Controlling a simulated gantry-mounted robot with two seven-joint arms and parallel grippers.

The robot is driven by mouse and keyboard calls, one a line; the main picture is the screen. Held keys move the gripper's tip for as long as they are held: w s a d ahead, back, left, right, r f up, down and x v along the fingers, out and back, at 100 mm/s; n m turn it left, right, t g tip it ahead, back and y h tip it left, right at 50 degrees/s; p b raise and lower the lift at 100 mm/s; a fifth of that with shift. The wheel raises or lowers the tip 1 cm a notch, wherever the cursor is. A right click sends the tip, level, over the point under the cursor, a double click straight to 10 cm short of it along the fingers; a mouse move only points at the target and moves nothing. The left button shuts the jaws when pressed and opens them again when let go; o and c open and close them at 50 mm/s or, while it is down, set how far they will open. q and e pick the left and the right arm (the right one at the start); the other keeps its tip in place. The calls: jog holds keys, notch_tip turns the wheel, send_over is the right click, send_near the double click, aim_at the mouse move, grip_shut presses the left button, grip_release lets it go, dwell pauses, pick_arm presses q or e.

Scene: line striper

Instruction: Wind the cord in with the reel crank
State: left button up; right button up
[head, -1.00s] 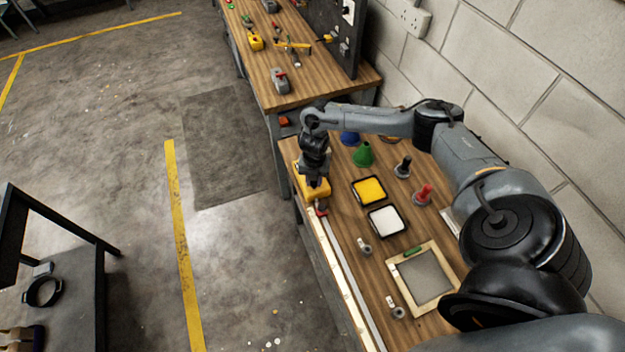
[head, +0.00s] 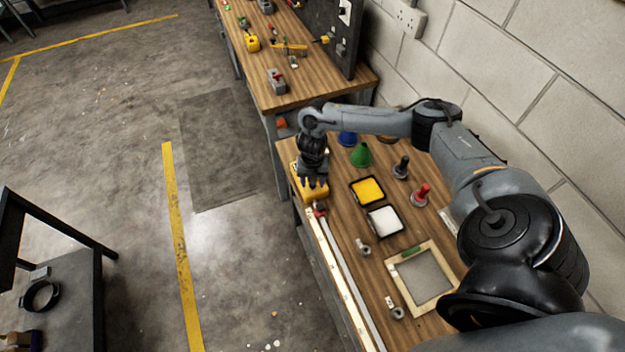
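My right gripper (head: 311,183) points down at the top of the yellow box. Its fingertips are small and hidden against the box, so I cannot tell whether they are open or shut, or whether they touch a crank. The crank and cord cannot be made out. My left gripper is not in view.
On the bench to the right are a yellow pad (head: 368,190), a white pad (head: 384,221), a green cone (head: 361,155), a red-handled stamp (head: 421,195), a black-handled one (head: 401,167) and a wooden frame (head: 424,277). A block wall bounds the right.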

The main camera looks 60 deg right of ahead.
aim_at(313, 183)
jog(key=shift+r, duration=0.65)
notch_tip(313, 183, up, 10)
jog(key=p, duration=0.1)
jog(key=shift+f, duration=0.25)
jog(key=shift+d, duration=0.1)
